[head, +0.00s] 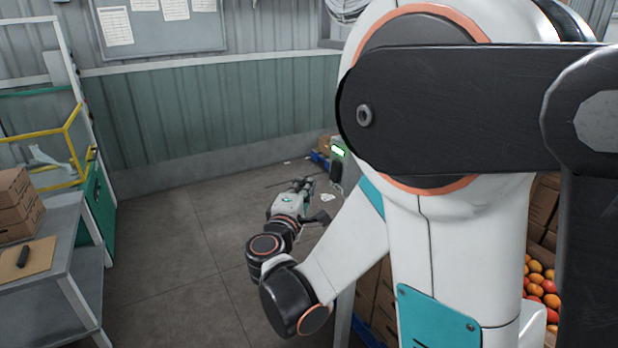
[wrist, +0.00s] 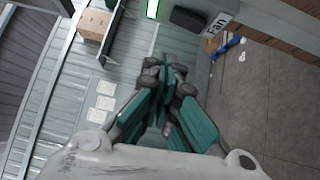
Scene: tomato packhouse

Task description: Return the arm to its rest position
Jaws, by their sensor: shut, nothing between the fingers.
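My gripper (head: 306,184) shows small in the head view, at the end of my white and black arm, in front of the green and grey wall. In the wrist view my gripper (wrist: 165,66) has its teal-padded fingers drawn together at the tips. It is shut and nothing is held between the fingers. My arm bends down and away over the floor, clear of the grey table at the left. Part of the arm hides the right side of the head view.
A grey metal table (head: 62,262) with cardboard boxes (head: 17,205) stands at the left. A crate of tomatoes (head: 540,278) is partly hidden behind my arm at the right. A device with a lit green display (head: 338,152) stands beyond my gripper. The floor (head: 165,255) between is clear.

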